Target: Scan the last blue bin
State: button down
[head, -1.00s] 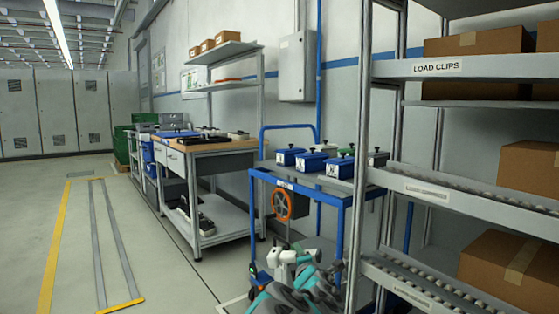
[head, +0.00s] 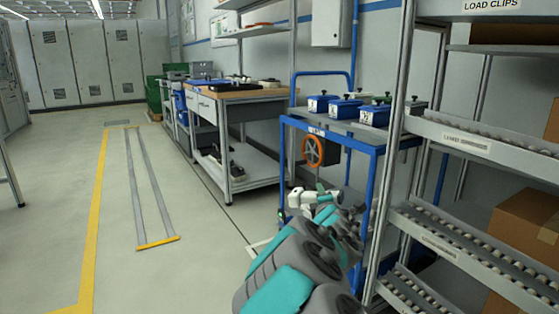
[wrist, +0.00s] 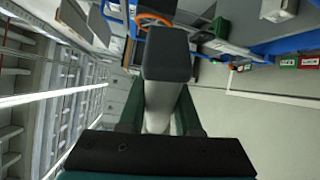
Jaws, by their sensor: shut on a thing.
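Three blue bins with black knobs and white labels stand on top of the blue cart (head: 330,133): a left one (head: 319,104), a middle one (head: 344,109) and a right one (head: 373,115). My gripper (wrist: 158,118) is shut on a white scanner with a grey head (wrist: 166,55). The scanner (head: 302,198) also shows in the head view, low in front of the cart and below the bins, apart from them. My arm partly hides the cart's lower part. I cannot tell which bin is the last one.
A green bin and dark-lidded bins sit behind the blue ones. A roller rack (head: 455,140) with cardboard boxes stands close on the right, its upright near the cart. A workbench (head: 235,97) is beyond the cart. The floor (head: 200,260) to the left is open.

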aim_at(307, 196)
jog(key=shift+s+a+r+b, duration=0.15)
jog(key=shift+s+a+r, duration=0.3)
jog(key=shift+a, duration=0.25)
jog(key=shift+s+a+r+b, duration=0.2)
jog(key=shift+s+a+r, duration=0.15)
jog(key=shift+a+r, duration=0.3)
jog(key=shift+s+a+r+b, duration=0.15)
jog(key=shift+s+a+r, duration=0.3)
jog(key=shift+a, duration=0.3)
jog(key=w+d+f+p, duration=0.2)
jog(key=w+d+f, duration=0.1)
jog(key=d+f, duration=0.3)
jog(key=shift+w+d, duration=0.4)
jog(key=shift+d, duration=0.1)
